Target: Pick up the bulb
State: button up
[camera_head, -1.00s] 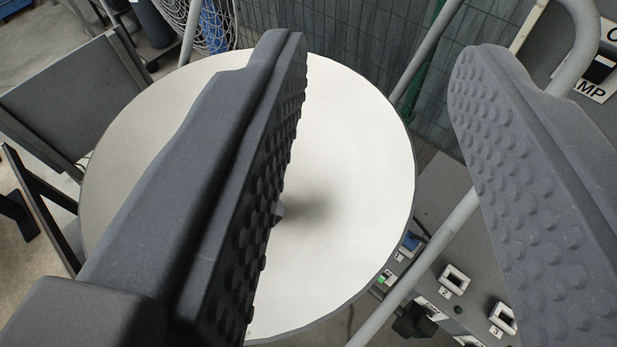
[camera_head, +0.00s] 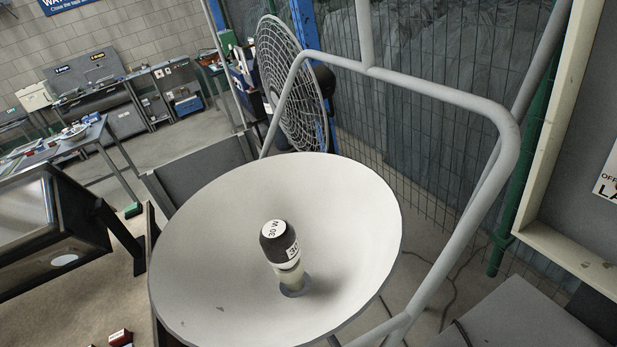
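The bulb (camera_head: 279,242) stands near the middle of a wide white dish (camera_head: 350,215). It has a dark rounded top with white "30 W" labels and a pale lower part. It leans slightly and rises from a small round socket (camera_head: 294,286) at the bottom of the dish. Nothing touches the bulb's top or sides. My gripper is not in view, so I cannot see its fingers or whether they hold anything.
A grey tube frame (camera_head: 440,98) curves behind and right of the dish. A round wire grille (camera_head: 292,85) stands behind it. A dark box-like lamp (camera_head: 50,240) is at the left. A grey panel with a pale frame (camera_head: 580,262) is at the right.

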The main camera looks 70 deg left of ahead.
aim_at(279, 242)
jog(key=u, duration=0.05)
jog(key=k, duration=1.2)
jog(key=u, duration=0.9)
jog(key=i, duration=1)
jog(key=k, duration=0.5)
jog(key=z, duration=0.45)
jog(key=i, duration=0.35)
jog(key=z, duration=0.05)
